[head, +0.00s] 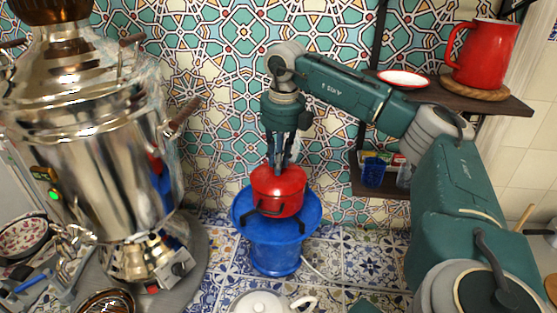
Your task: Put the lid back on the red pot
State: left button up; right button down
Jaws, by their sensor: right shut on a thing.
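The red pot (278,204) stands on a wide blue stand (268,250) on the tiled counter, with a dark handle on its near side. The red lid (278,177) is at the pot's top, right under my right gripper (281,165). My right gripper points straight down and is shut on the lid at its top; its fingers hide the knob. Lid and pot blend in colour, so I cannot tell whether the lid rests fully on the rim or is slightly apart. My left gripper is not in view.
A large shiny samovar (95,150) stands close on the left. A white teapot (262,303) is at the front edge. A red jug (486,54) and a plate (403,78) are on the upper right shelf. A blue glass (373,172) is on the lower shelf.

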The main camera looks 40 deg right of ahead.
dwell(0.3)
jog(key=c, duration=1)
grip_release()
jog(key=shift+r+p, duration=2.9)
jog(key=shift+r, duration=0.65)
jog(key=shift+c, duration=0.2)
grip_shut()
jog(key=shift+f, duration=0.25)
